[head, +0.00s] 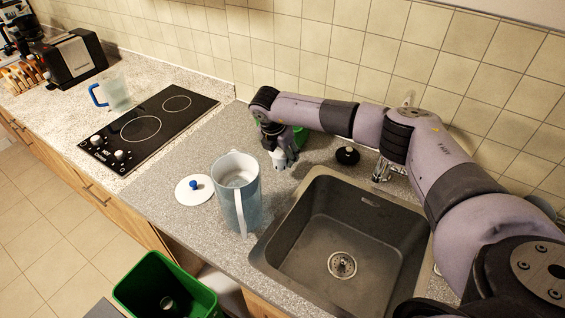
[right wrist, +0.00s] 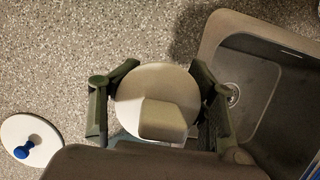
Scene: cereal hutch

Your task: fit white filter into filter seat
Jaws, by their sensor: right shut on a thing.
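The white filter (right wrist: 155,90) is between the two fingers of my right gripper (right wrist: 163,78) in the right wrist view. It has a round body with a squarish block on it. In the head view my right gripper (head: 283,160) is shut on the filter (head: 279,158), held to the right of and behind the clear bluish pitcher (head: 250,205). The pitcher stands open on the counter, handle toward me. The filter seat (head: 236,177) appears to be inside its top; its detail is too small to tell. My left gripper is not in view.
The white lid (head: 189,196) with a blue knob lies left of the pitcher. The sink (head: 330,235) is to the right. A black round stopper (head: 347,155) and a green object (head: 300,137) are behind. A green bin (head: 150,285) stands below the counter; the stove (head: 150,125) is farther left.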

